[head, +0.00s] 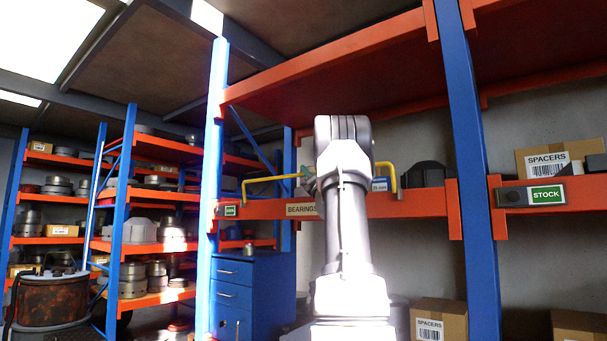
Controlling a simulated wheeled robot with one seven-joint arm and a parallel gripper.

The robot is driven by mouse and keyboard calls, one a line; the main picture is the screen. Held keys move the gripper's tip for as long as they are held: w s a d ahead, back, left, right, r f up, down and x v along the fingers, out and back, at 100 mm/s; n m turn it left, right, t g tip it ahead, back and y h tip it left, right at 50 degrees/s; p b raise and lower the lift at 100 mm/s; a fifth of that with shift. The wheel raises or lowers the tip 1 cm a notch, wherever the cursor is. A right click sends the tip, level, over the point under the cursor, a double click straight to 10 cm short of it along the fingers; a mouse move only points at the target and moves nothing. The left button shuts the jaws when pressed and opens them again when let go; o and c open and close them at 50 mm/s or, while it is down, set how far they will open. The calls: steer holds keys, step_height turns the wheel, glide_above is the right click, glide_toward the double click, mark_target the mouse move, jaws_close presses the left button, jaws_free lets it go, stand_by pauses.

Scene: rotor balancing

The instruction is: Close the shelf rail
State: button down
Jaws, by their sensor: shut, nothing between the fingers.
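The yellow shelf rail (272,179) stands above the front edge of the middle orange shelf (265,209). Its left end bends down to the beam. Its right end (391,176) shows to the right of my arm and also bends down. My arm covers the middle of the rail, so I cannot tell how far open or closed it is. My arm rises in the centre of the head view, in front of the shelf. My gripper cannot be made out; the arm's own upper links block the view there. A small grey-green shape by the rail, left of the arm, is unclear.
Blue uprights (466,150) flank the bay. The beam carries a BEARINGS label (301,209). A dark round part (427,175) sits on the shelf right of the rail. A SPACERS box (557,158) is farther right. A blue drawer cabinet (236,283) stands lower left.

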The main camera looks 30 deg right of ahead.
steer(key=shift+w+d+r+m+g+h, duration=0.15)
steer(key=shift+d+m+g+h, duration=0.2)
steer(key=shift+m, duration=0.25)
steer(key=shift+a, duration=0.1)
